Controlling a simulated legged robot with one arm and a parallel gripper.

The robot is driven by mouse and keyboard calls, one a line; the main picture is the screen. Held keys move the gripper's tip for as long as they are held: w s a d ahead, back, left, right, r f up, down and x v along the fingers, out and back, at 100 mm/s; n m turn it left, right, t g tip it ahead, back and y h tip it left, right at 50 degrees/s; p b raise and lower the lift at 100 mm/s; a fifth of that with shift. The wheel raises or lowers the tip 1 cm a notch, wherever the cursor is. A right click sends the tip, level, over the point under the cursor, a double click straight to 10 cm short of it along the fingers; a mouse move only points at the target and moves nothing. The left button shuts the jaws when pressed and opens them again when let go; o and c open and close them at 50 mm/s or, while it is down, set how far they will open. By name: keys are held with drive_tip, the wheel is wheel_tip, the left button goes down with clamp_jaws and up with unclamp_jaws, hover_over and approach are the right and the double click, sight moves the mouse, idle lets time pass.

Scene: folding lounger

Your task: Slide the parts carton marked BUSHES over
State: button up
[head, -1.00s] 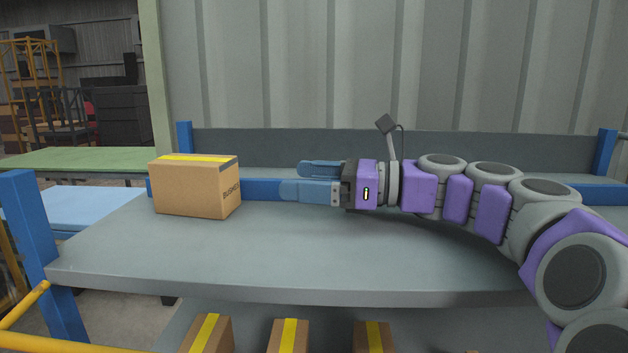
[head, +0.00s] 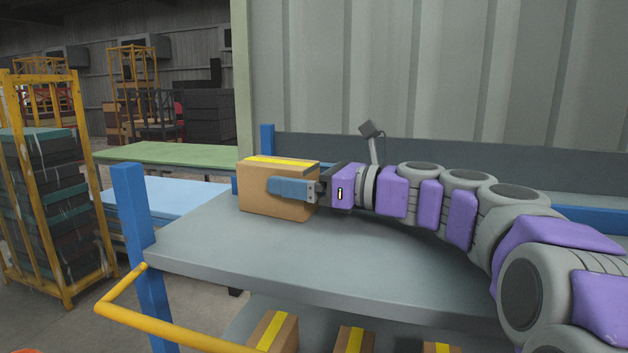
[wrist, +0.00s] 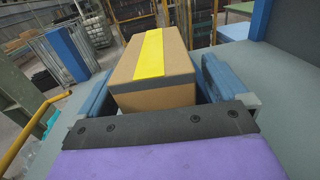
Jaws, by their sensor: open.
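The parts carton (head: 262,197) is a brown box with yellow tape along its top. It stands upright on the grey shelf (head: 215,252) near its left end. My gripper (head: 290,184) is open, level with the carton, with one blue finger across the carton's near face. In the wrist view the carton (wrist: 153,65) lies between the two open fingers (wrist: 158,95), with a narrow gap showing at its right side. The BUSHES marking is hidden now, and I cannot tell whether either finger touches the carton.
A blue post (head: 143,240) and a yellow rail (head: 180,328) stand at the shelf's left front. More taped cartons (head: 353,340) sit on the level below. A green table (head: 165,155) is behind at left. The shelf top in front of the arm is clear.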

drive_tip(key=shift+a, duration=0.3)
drive_tip(key=shift+a, duration=0.15)
drive_tip(key=shift+c, duration=1.3)
drive_tip(key=c, duration=0.9)
